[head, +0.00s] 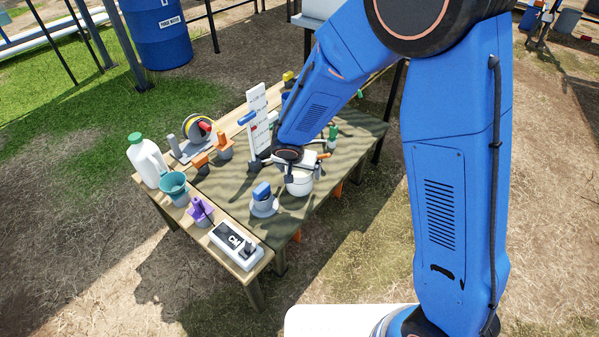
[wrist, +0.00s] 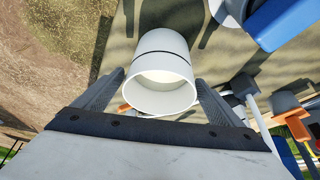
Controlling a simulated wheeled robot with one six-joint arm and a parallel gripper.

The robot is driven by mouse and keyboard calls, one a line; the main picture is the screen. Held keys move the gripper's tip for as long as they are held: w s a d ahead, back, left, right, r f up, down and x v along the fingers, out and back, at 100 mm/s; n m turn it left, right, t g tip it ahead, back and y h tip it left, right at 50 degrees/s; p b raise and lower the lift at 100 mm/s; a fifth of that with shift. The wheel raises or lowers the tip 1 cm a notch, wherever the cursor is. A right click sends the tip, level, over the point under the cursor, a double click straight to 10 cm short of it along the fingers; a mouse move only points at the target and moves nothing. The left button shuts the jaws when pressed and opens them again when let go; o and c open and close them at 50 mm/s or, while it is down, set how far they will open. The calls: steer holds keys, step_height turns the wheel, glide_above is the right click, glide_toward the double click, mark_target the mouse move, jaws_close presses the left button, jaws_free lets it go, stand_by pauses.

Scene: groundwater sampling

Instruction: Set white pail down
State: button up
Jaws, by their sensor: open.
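The white pail (head: 299,184) stands upright on the green-brown table top (head: 345,135), near its front right edge. In the wrist view the white pail (wrist: 163,75) shows its open rim and a dark band around its side. My gripper (head: 297,168) is at the pail from above. In the wrist view the two fingers of my gripper (wrist: 160,98) are spread, one on each side of the pail. Whether either finger touches it, I cannot tell. My arm hides part of the table behind the pail.
A grey round base with a blue block (head: 263,200) stands close left of the pail. A white scale board (head: 258,120) rises behind. A white jug (head: 147,160), a teal cup (head: 174,187), a purple item (head: 201,211) and a meter (head: 235,243) line the left side.

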steer(key=v, duration=1.1)
steer(key=shift+r, duration=0.1)
steer(key=s+d+r, duration=0.4)
steer(key=d+r, duration=0.2)
steer(key=d, duration=0.4)
steer(key=s+d+r, duration=0.3)
steer(key=d+r, duration=0.4)
steer(key=d, duration=0.3)
steer(key=s+d+r+n, duration=0.1)
steer(key=s+d+r, duration=0.1)
steer(key=s+d, duration=0.3)
steer(key=s+d+r+n+y, duration=0.1)
steer(key=s+d, duration=0.5)
steer(key=s, duration=0.7)
steer(key=shift+s+r+n, duration=0.3)
steer(key=shift+r+n, duration=0.2)
steer(key=shift+r, duration=0.05)
